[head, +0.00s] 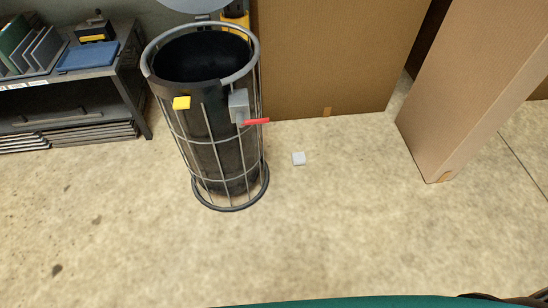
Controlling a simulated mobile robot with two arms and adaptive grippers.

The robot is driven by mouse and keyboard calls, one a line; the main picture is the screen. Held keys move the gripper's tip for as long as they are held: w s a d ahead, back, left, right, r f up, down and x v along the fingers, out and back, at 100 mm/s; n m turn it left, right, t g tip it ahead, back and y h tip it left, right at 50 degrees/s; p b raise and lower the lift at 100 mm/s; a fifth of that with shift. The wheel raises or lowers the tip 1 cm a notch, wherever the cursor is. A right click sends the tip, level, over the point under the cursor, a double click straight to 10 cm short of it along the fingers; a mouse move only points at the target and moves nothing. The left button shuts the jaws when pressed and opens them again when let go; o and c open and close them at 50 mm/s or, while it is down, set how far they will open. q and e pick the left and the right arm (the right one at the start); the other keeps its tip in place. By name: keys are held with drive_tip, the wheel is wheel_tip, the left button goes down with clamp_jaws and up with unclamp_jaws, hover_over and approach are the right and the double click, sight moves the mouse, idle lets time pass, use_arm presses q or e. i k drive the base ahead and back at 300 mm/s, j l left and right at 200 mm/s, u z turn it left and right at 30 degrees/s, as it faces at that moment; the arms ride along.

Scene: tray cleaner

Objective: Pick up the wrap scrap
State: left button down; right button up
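A small pale grey-white square piece (298,159) lies on the concrete floor, just right of the wire bin's base and apart from it. It is the only loose scrap-like thing I see on the floor, and it looks like the wrap scrap. It is too small to tell its material. Neither of my grippers shows in the head view.
A tall wire bin (231,208) with a black liner stands left of the piece, with a red-handled grey fitting (240,106) on its side. Cardboard boxes (330,55) (470,95) stand behind and right. A shelf (125,60) is at left. Front floor is clear.

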sight(299, 159)
drive_tip(key=i+l+u, duration=0.2)
drive_tip(key=l+u, duration=0.15)
drive_tip(key=i+l+u, duration=0.15)
drive_tip(key=l+u, duration=0.5)
drive_tip(key=i+l, duration=0.05)
drive_tip(key=l, duration=0.05)
